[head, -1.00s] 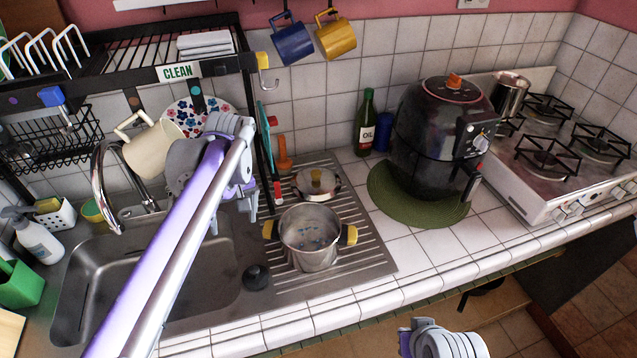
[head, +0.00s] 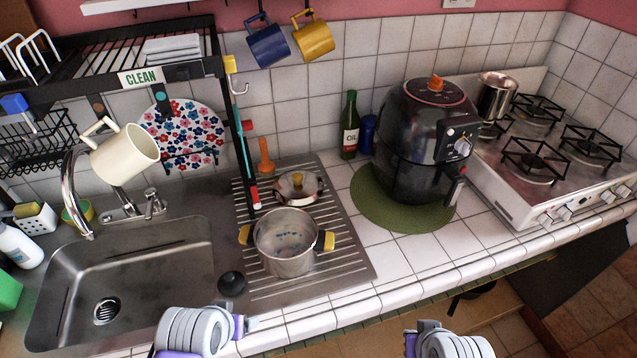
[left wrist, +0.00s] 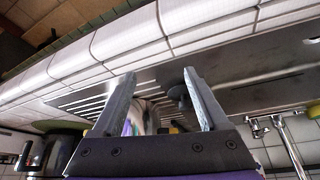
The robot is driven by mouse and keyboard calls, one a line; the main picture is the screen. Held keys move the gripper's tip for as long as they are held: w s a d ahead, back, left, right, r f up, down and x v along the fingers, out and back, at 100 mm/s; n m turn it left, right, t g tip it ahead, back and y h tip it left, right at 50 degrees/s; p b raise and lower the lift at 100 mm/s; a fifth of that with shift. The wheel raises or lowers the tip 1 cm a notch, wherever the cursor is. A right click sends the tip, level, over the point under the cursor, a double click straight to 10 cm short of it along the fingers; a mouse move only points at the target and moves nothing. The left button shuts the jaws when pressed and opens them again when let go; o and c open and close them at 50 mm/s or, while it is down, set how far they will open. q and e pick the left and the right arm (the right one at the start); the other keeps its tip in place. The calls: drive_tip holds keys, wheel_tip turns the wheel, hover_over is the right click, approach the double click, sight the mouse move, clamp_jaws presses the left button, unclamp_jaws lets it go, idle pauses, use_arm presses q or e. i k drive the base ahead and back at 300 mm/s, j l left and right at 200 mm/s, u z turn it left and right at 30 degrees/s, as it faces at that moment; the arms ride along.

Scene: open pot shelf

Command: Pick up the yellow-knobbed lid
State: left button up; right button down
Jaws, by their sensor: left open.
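The yellow-knobbed lid (head: 299,187) lies on the ribbed drainboard in the head view, behind the steel pot (head: 288,243) with yellow handles. My left gripper (head: 250,322) is low at the counter's front edge, in front of the pot and well apart from the lid. In the left wrist view its two fingers (left wrist: 158,78) are spread and nothing is held. Shiny metal shows between them, but the lid cannot be made out there. My right arm shows at the bottom edge of the head view; its fingers cannot be made out.
A black stopper (head: 232,284) lies between sink (head: 130,285) and pot. The rack's black post (head: 240,130) stands left of the lid, with an orange-handled tool (head: 265,158) behind. A black air fryer (head: 425,140) on a green mat (head: 385,215) stands right. The front tiles are clear.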

sight(293, 188)
drive_tip(key=i+l+z, duration=0.1)
drive_tip(key=l, duration=0.2)
drive_tip(key=i+l, duration=0.1)
drive_tip(key=l, duration=0.25)
drive_tip(key=i+l+z, duration=0.15)
drive_tip(key=l, duration=0.15)
drive_tip(key=i+l, duration=0.1)
drive_tip(key=l, duration=0.2)
drive_tip(key=z, duration=0.05)
